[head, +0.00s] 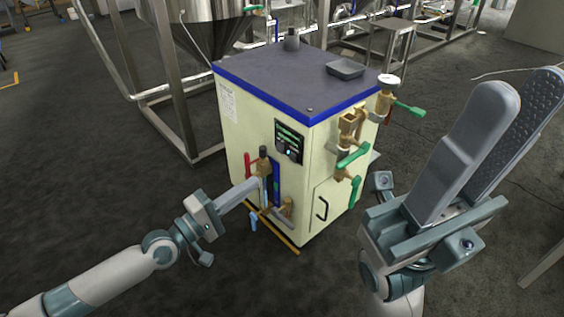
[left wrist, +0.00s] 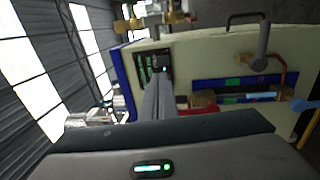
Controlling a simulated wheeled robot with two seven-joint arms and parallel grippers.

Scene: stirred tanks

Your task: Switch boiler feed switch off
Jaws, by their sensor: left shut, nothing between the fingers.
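The boiler (head: 260,130) is a cream cabinet with a blue-edged dark top in the head view. Its black control panel (head: 289,141) has green display lines and a small light-coloured spot (head: 288,153) low down. The panel also shows in the left wrist view (left wrist: 145,69); the switch itself is too small to make out. My left gripper (head: 257,182) is shut and empty, beside the brass fittings below and left of the panel. In the left wrist view its fingertips (left wrist: 158,78) overlap the panel; contact cannot be told. My right gripper (head: 530,85) is open and empty at the right.
Brass valves with green handles (head: 352,158) stick out of the cabinet's right side. A red handle (head: 247,165) and a gauge glass (head: 270,188) stand near my left fingers. A black door handle (head: 322,209) is lower right. Steel tanks (head: 205,25) stand behind; floor in front is clear.

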